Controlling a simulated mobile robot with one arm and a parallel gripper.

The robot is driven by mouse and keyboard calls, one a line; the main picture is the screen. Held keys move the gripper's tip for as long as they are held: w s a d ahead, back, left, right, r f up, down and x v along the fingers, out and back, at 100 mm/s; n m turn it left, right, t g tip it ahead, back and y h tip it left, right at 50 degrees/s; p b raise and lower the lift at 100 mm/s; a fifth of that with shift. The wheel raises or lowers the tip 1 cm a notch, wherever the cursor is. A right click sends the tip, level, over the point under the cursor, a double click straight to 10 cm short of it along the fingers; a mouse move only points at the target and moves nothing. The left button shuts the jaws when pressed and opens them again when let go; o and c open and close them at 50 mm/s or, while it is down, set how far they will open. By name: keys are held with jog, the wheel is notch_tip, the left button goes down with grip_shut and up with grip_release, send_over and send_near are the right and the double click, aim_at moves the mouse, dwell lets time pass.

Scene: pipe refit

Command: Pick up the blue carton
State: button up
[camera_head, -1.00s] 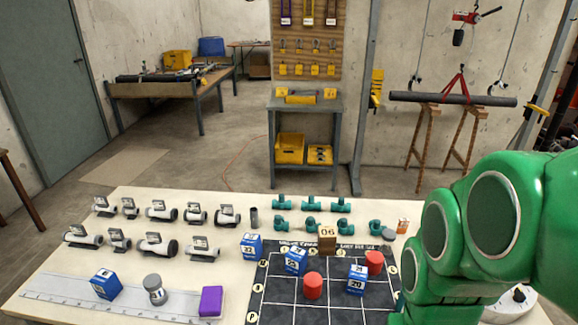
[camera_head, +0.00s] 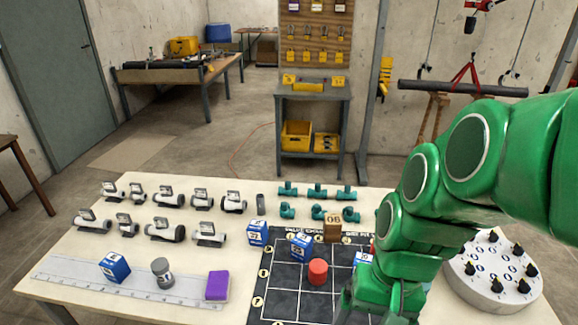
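Several blue cartons with white number labels are in view, and I cannot tell which one the task means. One blue carton (camera_head: 114,268) stands on the ruler strip at the left. Another blue carton (camera_head: 257,233) is at the back left corner of the dark grid mat (camera_head: 285,297). A third blue carton (camera_head: 301,247) is on the mat's back part. A further blue carton (camera_head: 362,259) is mostly hidden behind my green arm. My gripper (camera_head: 352,306) is low over the mat's right part, in front of that carton. Its fingers are mostly hidden or cut off by the lower frame edge.
A red cylinder (camera_head: 318,271) and a brown block (camera_head: 333,228) stand on the mat near my arm. A purple block (camera_head: 217,286) and a grey cylinder (camera_head: 162,272) are at the front left. A round white dial (camera_head: 493,272) with black knobs is at the right.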

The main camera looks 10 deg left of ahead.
jog(key=w+a+m+y, duration=0.3)
jog(key=w+a+y, duration=0.2)
jog(key=w+a, duration=0.7)
jog(key=m+t+y, duration=0.4)
jog(key=m+y, duration=0.2)
jog(key=m, duration=1)
send_over(260, 226)
jog(key=f, duration=1.4)
jog(key=shift+s, duration=0.2)
jog(key=shift+w+f, duration=0.3)
jog(key=shift+f, duration=2.45)
notch_tip(260, 226, down, 2)
jog(key=shift+x, duration=1.1)
jog(key=shift+w+a+f, duration=0.1)
jog(key=shift+a+f, duration=0.05)
jog(key=shift+a, duration=0.2)
jog(key=c, duration=1.1)
